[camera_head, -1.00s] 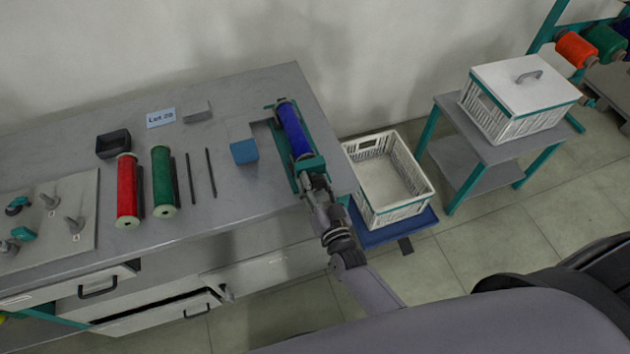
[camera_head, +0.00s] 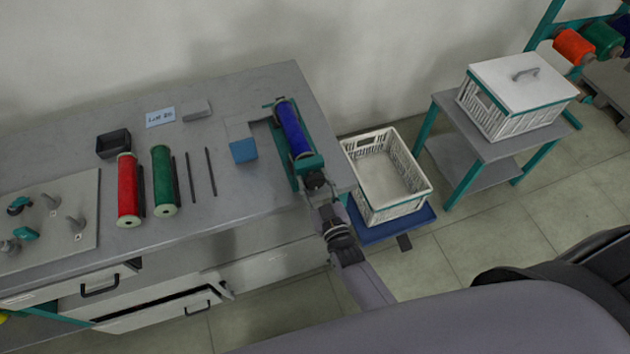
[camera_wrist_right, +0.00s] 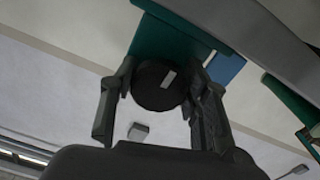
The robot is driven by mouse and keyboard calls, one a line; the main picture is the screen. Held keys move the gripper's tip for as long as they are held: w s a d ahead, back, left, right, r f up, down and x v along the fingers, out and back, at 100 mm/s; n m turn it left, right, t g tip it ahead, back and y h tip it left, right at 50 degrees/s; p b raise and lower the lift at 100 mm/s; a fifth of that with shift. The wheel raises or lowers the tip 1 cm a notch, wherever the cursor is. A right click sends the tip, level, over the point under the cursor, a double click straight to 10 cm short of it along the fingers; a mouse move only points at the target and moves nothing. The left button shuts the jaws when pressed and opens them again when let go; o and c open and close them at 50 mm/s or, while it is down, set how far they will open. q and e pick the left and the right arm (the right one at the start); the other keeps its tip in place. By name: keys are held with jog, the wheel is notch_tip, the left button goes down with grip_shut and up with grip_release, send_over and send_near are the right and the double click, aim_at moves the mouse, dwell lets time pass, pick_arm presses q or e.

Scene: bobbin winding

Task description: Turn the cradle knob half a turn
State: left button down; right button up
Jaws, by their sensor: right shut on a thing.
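The cradle (camera_head: 311,164) is a teal frame at the right end of the bench, with a blue bobbin (camera_head: 291,128) lying in it. The cradle knob (camera_head: 314,179) is a dark round knob on the cradle's near end. In the right wrist view the knob (camera_wrist_right: 155,88) is black with a pale mark, in front of the teal end plate (camera_wrist_right: 165,40). My right gripper (camera_head: 315,187) is shut on the knob, with one finger on each side in the wrist view (camera_wrist_right: 160,95). My left gripper is not in view.
A blue block (camera_head: 243,151) sits left of the cradle. An open white crate (camera_head: 421,201) stands right of the bench. A lower drawer (camera_head: 165,312) stands partly open.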

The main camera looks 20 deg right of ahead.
jog(key=shift+f, duration=0.1)
dwell(0.3)
jog(key=o, duration=1.2)
jog(key=shift+c, duration=0.2)
jog(key=s, duration=1.2)
jog(key=shift+d, duration=0.2)
